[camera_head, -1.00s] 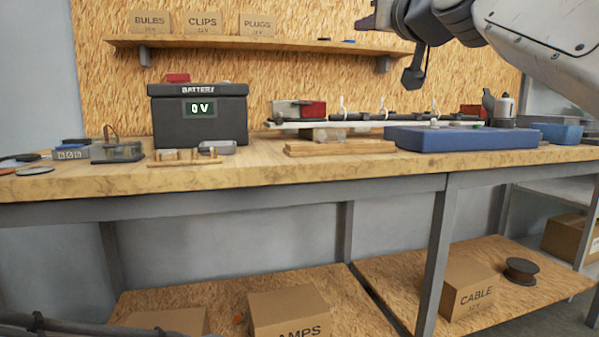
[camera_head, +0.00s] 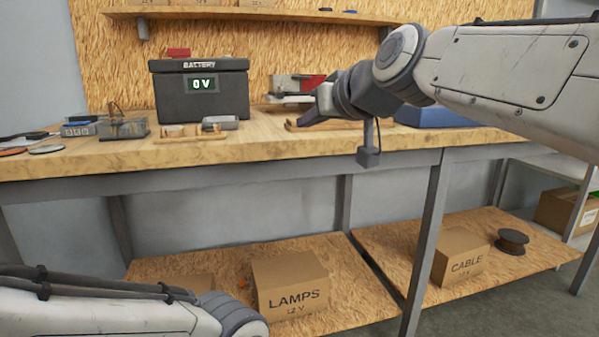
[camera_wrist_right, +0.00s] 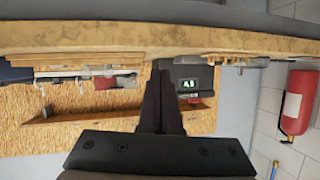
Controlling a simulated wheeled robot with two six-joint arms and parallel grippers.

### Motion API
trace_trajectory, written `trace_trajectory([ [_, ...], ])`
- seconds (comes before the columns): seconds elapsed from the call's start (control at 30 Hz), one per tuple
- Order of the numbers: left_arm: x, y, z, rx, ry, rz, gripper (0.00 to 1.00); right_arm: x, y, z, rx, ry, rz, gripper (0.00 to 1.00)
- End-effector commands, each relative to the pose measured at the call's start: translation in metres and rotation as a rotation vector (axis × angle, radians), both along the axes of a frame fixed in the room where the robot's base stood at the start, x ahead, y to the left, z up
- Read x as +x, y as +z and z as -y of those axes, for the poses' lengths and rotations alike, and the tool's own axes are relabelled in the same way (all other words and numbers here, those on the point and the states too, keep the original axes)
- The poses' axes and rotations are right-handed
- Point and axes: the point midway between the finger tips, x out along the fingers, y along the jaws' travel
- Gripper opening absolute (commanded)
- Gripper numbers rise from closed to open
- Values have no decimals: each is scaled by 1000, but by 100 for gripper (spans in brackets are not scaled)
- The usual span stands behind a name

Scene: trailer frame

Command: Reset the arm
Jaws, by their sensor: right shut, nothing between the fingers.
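My right arm reaches in from the right in the head view. Its gripper (camera_head: 310,116) is shut and empty, pointing left in front of the bench's back parts, to the right of the black battery (camera_head: 203,104). In the right wrist view its dark fingers (camera_wrist_right: 158,92) lie together, with nothing between them. That view is upside down, with the bench edge at the top and the battery display beside the fingers. My left arm shows only as a link at the bottom left of the head view; its gripper is out of frame.
Boxes marked LAMPS (camera_head: 290,285) and CABLE (camera_head: 460,257) stand below. A red extinguisher (camera_wrist_right: 298,102) hangs on the wall.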

Motion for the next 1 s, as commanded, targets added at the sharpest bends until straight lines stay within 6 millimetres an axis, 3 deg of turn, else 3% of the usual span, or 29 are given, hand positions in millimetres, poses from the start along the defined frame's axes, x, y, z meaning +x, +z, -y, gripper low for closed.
trace_trajectory([
  [0.1, 0, 16, 0, 0, 0, 0, 89, -39, -69, -27, -72, 78, -202, 0],
  [0.27, 0, 31, 0, 0, 0, 0, 89, -115, -165, -39, -208, 166, -475, 0],
  [0.4, 0, 43, 0, 0, 0, 0, 89, -187, -231, -27, -344, 220, -680, 0],
  [0.6, 0, 56, 0, 0, 0, 0, 89, -276, -291, 13, -541, 262, -896, 0],
  [0.67, 0, 59, 0, 0, 0, 0, 89, -300, -303, 29, -601, 271, -950, 0],
  [0.7, 0, 71, 0, 1, 0, -1, 89, -307, -296, 34, -620, 270, -967, 0],
  [1.0, 0, 162, 0, -1, 0, 1, 89, -302, -202, 31, -606, 266, -958, 0],
])
